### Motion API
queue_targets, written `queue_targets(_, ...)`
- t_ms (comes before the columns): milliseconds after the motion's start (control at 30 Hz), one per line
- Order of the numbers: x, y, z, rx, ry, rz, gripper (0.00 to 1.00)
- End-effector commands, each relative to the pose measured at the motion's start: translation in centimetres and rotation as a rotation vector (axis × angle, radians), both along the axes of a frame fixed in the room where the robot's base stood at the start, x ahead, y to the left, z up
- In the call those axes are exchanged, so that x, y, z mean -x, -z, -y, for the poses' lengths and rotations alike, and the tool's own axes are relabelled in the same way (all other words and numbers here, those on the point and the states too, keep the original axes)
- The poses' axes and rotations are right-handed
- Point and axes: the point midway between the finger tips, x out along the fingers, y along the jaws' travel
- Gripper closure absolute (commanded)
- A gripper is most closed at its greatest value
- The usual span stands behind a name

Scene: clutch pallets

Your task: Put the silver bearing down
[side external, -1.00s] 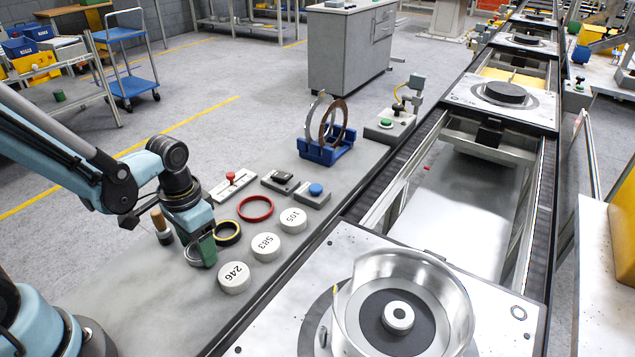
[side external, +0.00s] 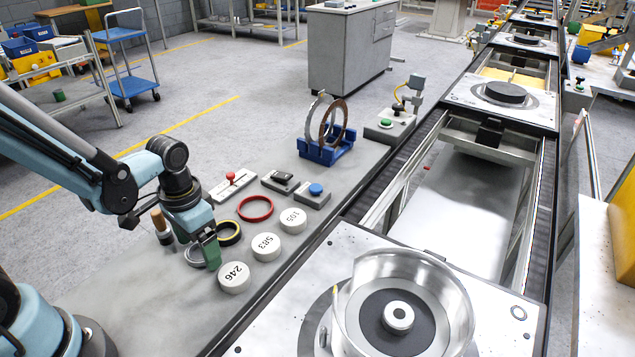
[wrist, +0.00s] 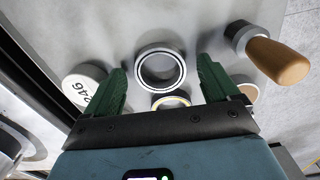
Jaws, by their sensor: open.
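The silver bearing (side external: 190,258) is a ring lying flat on the grey bench, left of the white disc marked 246. It also shows in the wrist view (wrist: 140,68), centred between my fingers. My gripper (wrist: 162,70) is open, with a green finger on each side of the bearing and a visible gap to it. In the side view my gripper (side external: 207,250) is low over the bench, and its near finger hides part of the bearing's right side.
A yellow-and-black ring (side external: 228,233), a red ring (side external: 255,208) and white discs marked 246 (side external: 233,277), 583 (side external: 266,247) and 105 (side external: 293,220) lie nearby. A wooden-handled tool (side external: 162,228) stands behind. The bench in front is clear.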

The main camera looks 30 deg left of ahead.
Motion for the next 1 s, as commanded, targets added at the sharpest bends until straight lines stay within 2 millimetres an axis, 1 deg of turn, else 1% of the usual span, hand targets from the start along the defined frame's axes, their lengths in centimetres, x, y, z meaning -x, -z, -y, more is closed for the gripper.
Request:
queue_targets(167, 0.0, -1.6, 0.0, 0.0, 0.0, 0.0, 0.11)
queue_targets(800, 0.1, -9.3, 0.0, 0.0, 0.0, 0.0, 0.11)
queue_targets(1000, 0.0, -11.2, 0.0, 0.0, 0.0, 0.0, 0.11)
